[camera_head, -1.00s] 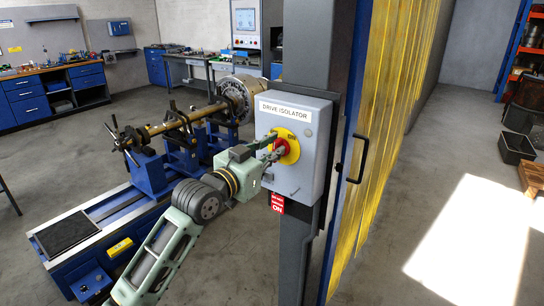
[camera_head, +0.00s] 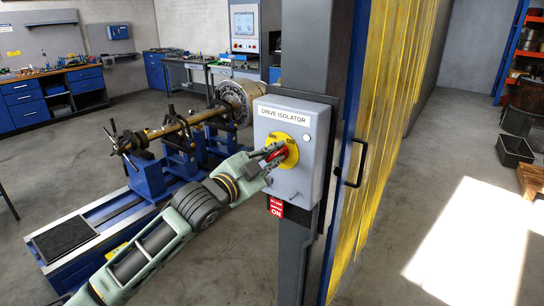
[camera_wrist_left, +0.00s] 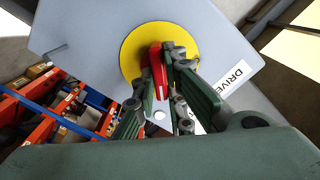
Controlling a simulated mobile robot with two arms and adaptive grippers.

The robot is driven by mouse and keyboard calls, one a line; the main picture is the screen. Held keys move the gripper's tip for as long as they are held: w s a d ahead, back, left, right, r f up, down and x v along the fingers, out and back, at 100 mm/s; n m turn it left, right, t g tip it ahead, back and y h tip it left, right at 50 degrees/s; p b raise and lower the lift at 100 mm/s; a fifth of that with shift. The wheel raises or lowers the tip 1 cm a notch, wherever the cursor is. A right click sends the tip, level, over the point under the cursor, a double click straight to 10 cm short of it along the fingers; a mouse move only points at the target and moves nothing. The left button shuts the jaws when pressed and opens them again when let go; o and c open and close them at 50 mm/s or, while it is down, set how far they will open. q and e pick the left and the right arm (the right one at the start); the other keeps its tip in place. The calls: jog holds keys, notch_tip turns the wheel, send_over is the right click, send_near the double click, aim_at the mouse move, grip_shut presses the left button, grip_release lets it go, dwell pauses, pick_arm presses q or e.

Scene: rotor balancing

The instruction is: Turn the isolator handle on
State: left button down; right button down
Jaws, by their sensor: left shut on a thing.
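The drive isolator is a grey box (camera_head: 300,180) on a dark column. It has a yellow disc (camera_head: 284,141) with a red handle (camera_head: 291,153) at its middle. My left gripper (camera_head: 277,153) reaches the box from the left and is shut on the red handle, which sits tilted on the disc. In the left wrist view the red handle (camera_wrist_left: 157,63) stands between the two fingers in front of the yellow disc (camera_wrist_left: 131,48). The fingers partly hide the handle. My right gripper is not in view.
A small round pale lamp (camera_head: 306,138) is on the box front. A red tag (camera_head: 276,207) hangs below. The blue rotor bench (camera_head: 150,180) stands left, behind my arm. A yellow strip curtain (camera_head: 390,120) and door handle (camera_head: 357,165) are to the right.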

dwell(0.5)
pick_arm(q)
jog(key=c, duration=1.8)
grip_release()
jog(key=v, duration=1.2)
